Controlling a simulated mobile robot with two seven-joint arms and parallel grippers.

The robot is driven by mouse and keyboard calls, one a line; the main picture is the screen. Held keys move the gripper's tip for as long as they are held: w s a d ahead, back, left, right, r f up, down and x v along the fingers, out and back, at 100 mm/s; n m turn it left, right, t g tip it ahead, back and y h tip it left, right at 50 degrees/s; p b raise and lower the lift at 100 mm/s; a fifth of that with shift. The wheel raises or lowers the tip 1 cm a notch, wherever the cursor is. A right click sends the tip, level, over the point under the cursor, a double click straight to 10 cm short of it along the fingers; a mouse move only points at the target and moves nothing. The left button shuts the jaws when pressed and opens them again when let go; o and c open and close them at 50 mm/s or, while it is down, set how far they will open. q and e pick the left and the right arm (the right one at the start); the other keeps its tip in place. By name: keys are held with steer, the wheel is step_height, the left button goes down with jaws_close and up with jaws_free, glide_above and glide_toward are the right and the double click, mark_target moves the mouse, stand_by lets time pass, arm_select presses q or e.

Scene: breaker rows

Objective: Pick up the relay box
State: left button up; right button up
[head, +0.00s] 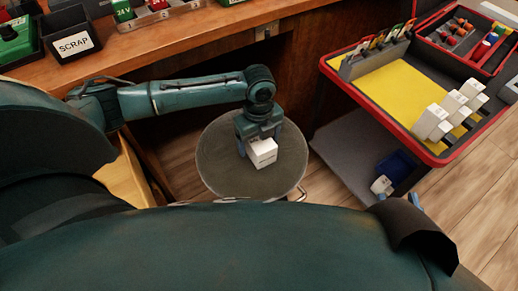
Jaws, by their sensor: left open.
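A white box with small dark print, which looks like the relay box (262,153), sits on the round grey-green stool top (222,170). My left gripper (257,148) points down over it, with its jaws open and the fingers at the box's sides. Whether the fingers touch the box I cannot tell. The gripper hides the box's rear part. My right gripper (416,200) shows only as a small bluish tip beyond the dark arm part at the lower right; its jaws are mostly hidden.
A wooden bench (200,45) runs behind, with a black SCRAP bin (74,43) on it. A red-rimmed cart (432,157) at right holds several white modules (432,122) on a yellow mat. Its lower shelf (345,150) carries a blue bin (398,166) and a white piece (381,185).

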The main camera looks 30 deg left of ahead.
arm_select(q)
steer(key=shift+f, duration=0.55)
steer(key=c, duration=1.2)
